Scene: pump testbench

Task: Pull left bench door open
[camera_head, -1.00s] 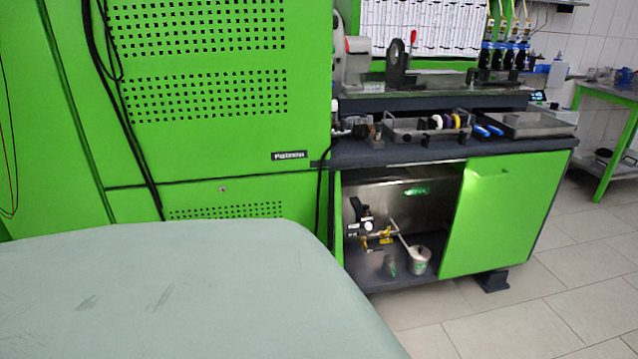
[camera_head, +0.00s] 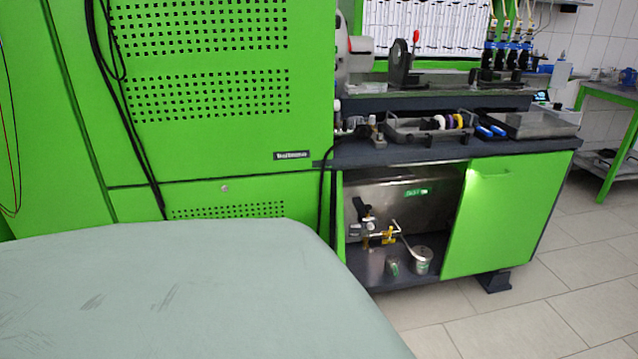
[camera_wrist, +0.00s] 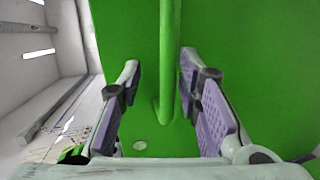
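In the wrist view, a green door panel (camera_wrist: 235,45) fills the middle and right, with a vertical green bar handle (camera_wrist: 170,50) standing off it. My gripper (camera_wrist: 160,64) has its purple-padded fingers apart, one on each side of the handle. A gap shows between the left finger and the handle; contact on the right is unclear. In the head view, the left bench compartment (camera_head: 410,195) stands open to sight. A thin green strip (camera_head: 340,220) at its left edge may be the left door seen edge-on. My gripper is outside the head view.
The right bench door (camera_head: 507,215) is green and covers the right part of the bench. Yellow-handled fittings and a small metal can (camera_head: 422,261) are inside the compartment. A tall green cabinet (camera_head: 215,60) stands at left. Tiled floor (camera_head: 550,310) is clear at right.

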